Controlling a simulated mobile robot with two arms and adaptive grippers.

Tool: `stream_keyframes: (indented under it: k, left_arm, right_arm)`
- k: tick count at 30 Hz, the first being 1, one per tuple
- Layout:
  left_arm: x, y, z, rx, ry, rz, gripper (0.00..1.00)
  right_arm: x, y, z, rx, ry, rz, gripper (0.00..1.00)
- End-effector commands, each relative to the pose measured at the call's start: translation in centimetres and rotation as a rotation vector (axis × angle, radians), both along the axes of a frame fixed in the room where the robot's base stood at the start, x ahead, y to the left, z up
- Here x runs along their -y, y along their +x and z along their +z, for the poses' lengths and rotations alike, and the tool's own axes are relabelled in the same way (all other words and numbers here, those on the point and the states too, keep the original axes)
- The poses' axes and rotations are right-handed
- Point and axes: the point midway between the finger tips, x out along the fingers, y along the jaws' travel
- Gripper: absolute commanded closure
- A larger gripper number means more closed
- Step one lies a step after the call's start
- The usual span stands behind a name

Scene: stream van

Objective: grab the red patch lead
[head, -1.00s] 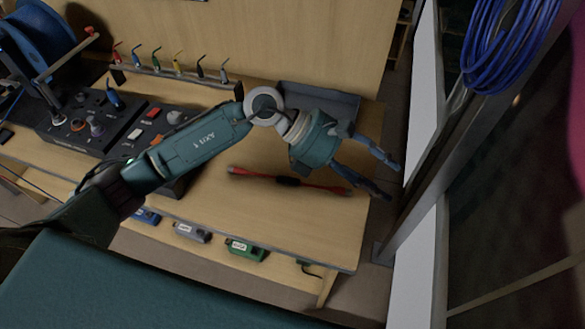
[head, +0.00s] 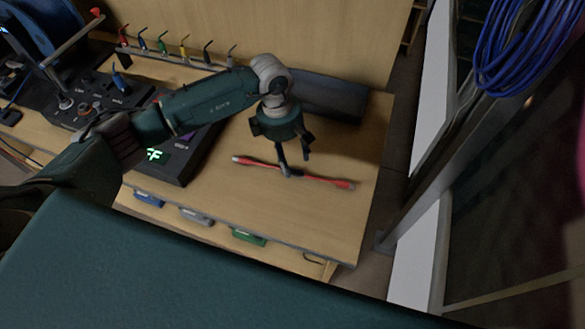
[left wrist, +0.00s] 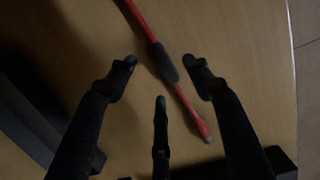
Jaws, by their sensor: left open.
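The red patch lead (head: 325,181) lies flat on the wooden table, with a dark sleeve around its middle. It also shows in the left wrist view (left wrist: 183,97), running diagonally from the top to the lower right. My left gripper (head: 293,166) points down over the lead, close to its dark middle. In the left wrist view its fingers (left wrist: 163,85) are spread open, with the dark sleeve (left wrist: 162,62) between and just beyond the fingertips. Nothing is held. Whether a fingertip touches the lead is unclear. My right gripper is not seen.
A dark control panel (head: 180,158) is to the left, below a rack of several coloured leads (head: 183,50). The table (head: 330,225) is clear in front and right of the lead.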

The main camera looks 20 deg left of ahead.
Motion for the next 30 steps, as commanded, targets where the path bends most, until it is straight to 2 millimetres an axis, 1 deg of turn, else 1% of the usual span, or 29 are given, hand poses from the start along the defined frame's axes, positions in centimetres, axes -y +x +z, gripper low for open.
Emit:
stream_keyframes:
  k: [1,3,6,9,14,15,17,18,20,21,22,23,30]
  left_arm:
    - [0.1,-0.2,-0.4,-0.006,0.0,0.002,0.49]
    - [0.3,-0.2,-1.6,-0.004,0.0,0.001,0.49]
    - [0.4,-0.1,-2.8,-0.003,-0.001,0.002,0.49]
    - [0.5,0.0,-3.3,-0.001,0.0,0.001,0.49]
    - [0.5,0.0,-3.4,0.0,0.0,0.0,0.49]
    - [0.5,0.0,-3.4,0.0,0.0,0.0,0.51]
    - [0.5,0.0,-3.4,0.0,-0.001,0.001,0.63]
    - [0.5,0.0,-3.4,0.0,-0.001,0.001,0.71]
    - [0.5,0.0,-3.4,0.0,-0.001,0.001,0.83]
    - [0.5,0.0,-3.4,0.0,-0.001,0.001,0.91]
    - [0.5,0.0,-3.4,0.0,-0.001,0.001,0.97]
    - [0.5,0.0,-3.4,0.0,-0.001,0.001,1.0]
    - [0.5,0.0,-3.3,0.001,-0.001,0.001,1.0]
  right_arm:
    - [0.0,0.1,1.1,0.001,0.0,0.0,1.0]
    - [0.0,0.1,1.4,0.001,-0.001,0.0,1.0]
    - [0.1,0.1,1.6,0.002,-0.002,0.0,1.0]
    - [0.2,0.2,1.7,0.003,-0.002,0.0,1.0]
    - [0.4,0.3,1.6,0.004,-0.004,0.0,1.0]
    - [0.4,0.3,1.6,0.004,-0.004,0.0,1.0]
    - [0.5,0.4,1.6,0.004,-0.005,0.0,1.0]
    - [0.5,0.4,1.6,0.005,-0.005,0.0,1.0]
    - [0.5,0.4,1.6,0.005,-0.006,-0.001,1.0]
    - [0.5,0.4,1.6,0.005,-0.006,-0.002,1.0]
    - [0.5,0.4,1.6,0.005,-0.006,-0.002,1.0]
    - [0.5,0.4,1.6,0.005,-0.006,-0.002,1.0]
    - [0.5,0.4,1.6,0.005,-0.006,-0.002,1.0]
